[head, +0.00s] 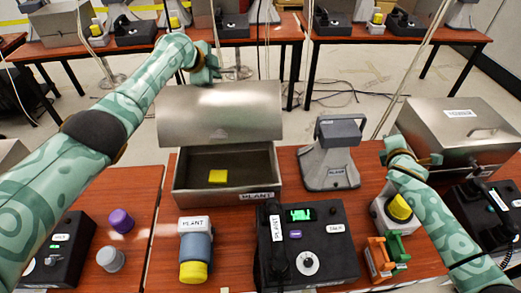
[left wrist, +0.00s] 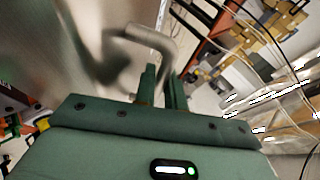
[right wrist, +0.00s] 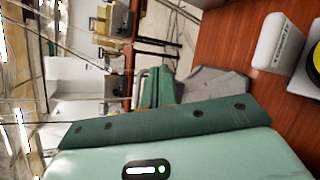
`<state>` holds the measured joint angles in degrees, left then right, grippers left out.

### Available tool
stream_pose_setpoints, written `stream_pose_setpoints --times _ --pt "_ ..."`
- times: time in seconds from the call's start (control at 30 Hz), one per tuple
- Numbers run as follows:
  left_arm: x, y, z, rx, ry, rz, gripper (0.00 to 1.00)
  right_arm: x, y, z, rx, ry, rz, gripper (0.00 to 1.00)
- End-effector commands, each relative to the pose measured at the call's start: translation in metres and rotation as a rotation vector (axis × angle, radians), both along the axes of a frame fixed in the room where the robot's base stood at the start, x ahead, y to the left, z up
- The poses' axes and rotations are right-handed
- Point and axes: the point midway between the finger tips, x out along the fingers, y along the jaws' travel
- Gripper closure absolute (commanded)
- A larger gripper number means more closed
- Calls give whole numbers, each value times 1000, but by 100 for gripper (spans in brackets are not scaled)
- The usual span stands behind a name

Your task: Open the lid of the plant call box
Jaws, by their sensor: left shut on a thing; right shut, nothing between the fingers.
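The plant call box (head: 258,197) is a metal box labelled PLANT in the middle of the table in the head view. Its lid (head: 220,112) stands raised at the back, and the inside shows with a yellow block (head: 218,176) in it. My left gripper (head: 206,68) is at the lid's upper edge, shut on the lid's handle; the bent metal handle (left wrist: 150,38) shows at the fingers (left wrist: 162,88) in the left wrist view. My right gripper (head: 432,160) is shut and empty, right of the grey horn speaker; its fingers also show in the right wrist view (right wrist: 158,88).
A closed metal box (head: 460,130) stands at the right near my right gripper. A black phone unit (head: 325,245), a blue and yellow PLANT cylinder (head: 195,250) and the horn speaker (head: 330,160) stand close around the call box. More tables stand behind.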

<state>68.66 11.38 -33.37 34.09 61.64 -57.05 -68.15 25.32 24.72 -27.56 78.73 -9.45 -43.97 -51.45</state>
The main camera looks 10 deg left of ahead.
Motion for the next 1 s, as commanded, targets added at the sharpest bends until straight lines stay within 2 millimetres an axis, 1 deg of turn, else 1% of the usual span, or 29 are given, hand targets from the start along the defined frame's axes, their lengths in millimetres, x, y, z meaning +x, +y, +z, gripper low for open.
stream_pose_setpoints --times 0.03,0.07,0.1,0.17,0.2,0.27,0.3,0.4,0.5,0.57,0.63,0.77,1.0 --pt "-1 -1 -3 0 6 -2 100 -11 54 -15 -114 44 105 100" --pt "-1 -1 -3 0 6 -2 100 -19 85 -22 -189 66 168 100" --pt "-1 -1 -3 0 6 -2 100 -31 123 -29 -292 86 251 100" --pt "-1 -2 -3 0 6 -2 100 -51 178 -36 -436 101 367 100" --pt "-1 -2 -3 0 6 -2 100 -66 210 -38 -524 100 438 100" --pt "-1 -1 -3 0 7 -3 100 -87 252 -38 -647 93 530 100" --pt "-1 -1 -3 0 7 -3 100 -101 277 -37 -718 82 583 100" --pt "-1 -1 -3 0 7 -3 100 -130 321 -33 -856 51 678 100" --pt "-1 -1 -3 0 6 -2 100 -147 345 -29 -939 27 729 100" --pt "-1 -1 -3 -1 6 -2 100 -151 353 -28 -965 17 745 100" --pt "-1 -1 -3 -1 6 -2 100 -150 357 -29 -980 14 752 100" --pt "-1 -1 -3 -1 6 -2 100 -134 361 -35 -983 14 752 100" --pt "-1 -1 -3 0 6 -2 100 -87 370 -53 -981 15 751 100"
